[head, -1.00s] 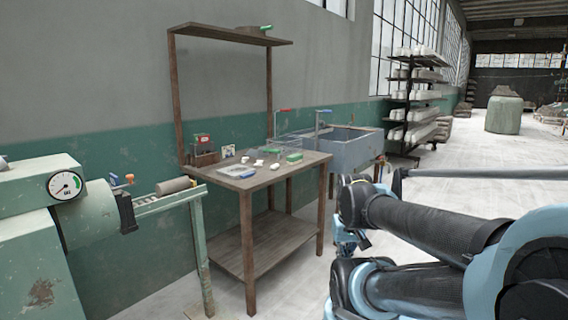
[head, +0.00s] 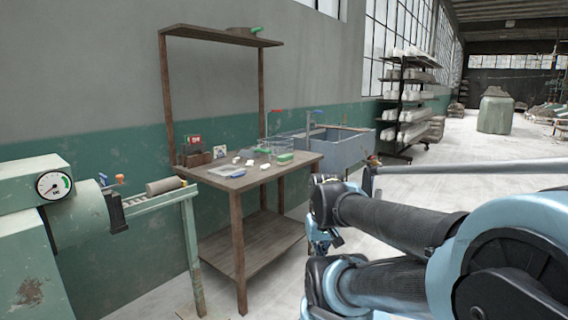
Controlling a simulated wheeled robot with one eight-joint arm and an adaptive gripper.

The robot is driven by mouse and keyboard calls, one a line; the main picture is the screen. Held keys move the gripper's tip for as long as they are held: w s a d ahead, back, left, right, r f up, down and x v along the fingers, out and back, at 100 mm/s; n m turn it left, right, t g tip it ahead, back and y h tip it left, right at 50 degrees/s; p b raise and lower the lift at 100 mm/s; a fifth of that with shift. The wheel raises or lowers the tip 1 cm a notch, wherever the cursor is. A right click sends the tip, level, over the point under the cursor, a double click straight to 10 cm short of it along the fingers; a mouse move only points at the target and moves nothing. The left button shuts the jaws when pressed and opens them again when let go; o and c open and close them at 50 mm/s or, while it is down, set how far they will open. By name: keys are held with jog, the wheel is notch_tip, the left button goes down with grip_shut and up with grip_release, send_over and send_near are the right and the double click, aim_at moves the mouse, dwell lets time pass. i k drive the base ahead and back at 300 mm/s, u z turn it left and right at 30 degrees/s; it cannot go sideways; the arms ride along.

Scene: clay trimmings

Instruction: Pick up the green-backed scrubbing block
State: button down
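A small block with a green top (head: 285,157) lies near the right side of the wooden worktable (head: 232,184) in the head view. It looks like the scrubbing block, but it is small at this distance. A smaller green item (head: 262,150) lies just behind it, and another green item (head: 262,29) is on the high shelf. My arm is folded at the right, well short of the table. My gripper seems to be at its near end (head: 320,238), apart from everything on the table; its fingers cannot be made out.
White pieces (head: 237,160) and a bluish flat item (head: 226,171) lie on the table. A wire basket (head: 268,145) is behind them. A grey sink (head: 345,149) adjoins at right. A green machine (head: 30,230) stands at left.

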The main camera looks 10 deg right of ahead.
aim_at(286, 158)
jog(key=u, duration=0.2)
jog(key=k, duration=0.35)
jog(key=z, duration=0.85)
jog(key=i, duration=1.15)
jog(key=u, duration=0.5)
jog(key=i, duration=0.7)
jog(key=u, duration=0.45)
